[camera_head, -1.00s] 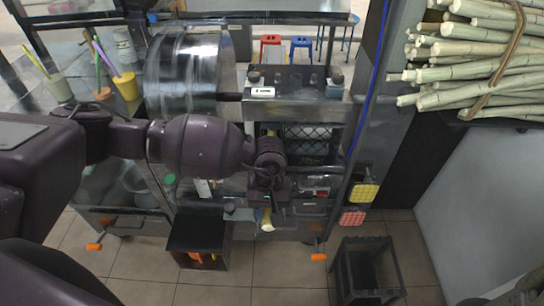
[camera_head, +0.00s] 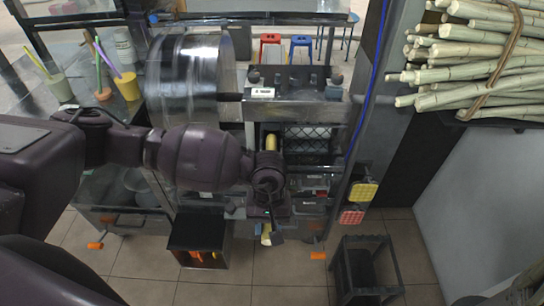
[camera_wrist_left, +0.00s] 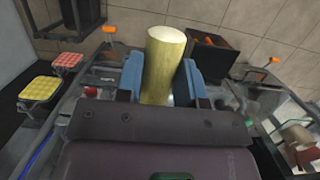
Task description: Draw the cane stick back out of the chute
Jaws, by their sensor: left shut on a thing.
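The cane stick (camera_head: 271,143) is pale yellow-green. In the head view its upper part shows in the opening at the front of the press (camera_head: 296,107), above my left wrist, and a short end shows below the gripper. My left gripper (camera_head: 266,226) is shut on the stick in front of the press. In the left wrist view the stick (camera_wrist_left: 163,62) stands between the two blue fingers (camera_wrist_left: 160,82), its round end sticking out past them. My wrist hides the stick's middle, and I cannot tell how much of it sits inside the chute. My right gripper is not in view.
A metal drum (camera_head: 188,78) stands left of the opening. A bundle of canes (camera_head: 480,65) lies at the upper right. Yellow (camera_head: 363,192) and red (camera_head: 351,217) pads are on the right post. A black bin (camera_head: 197,240) and a dark stand (camera_head: 366,268) are on the floor.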

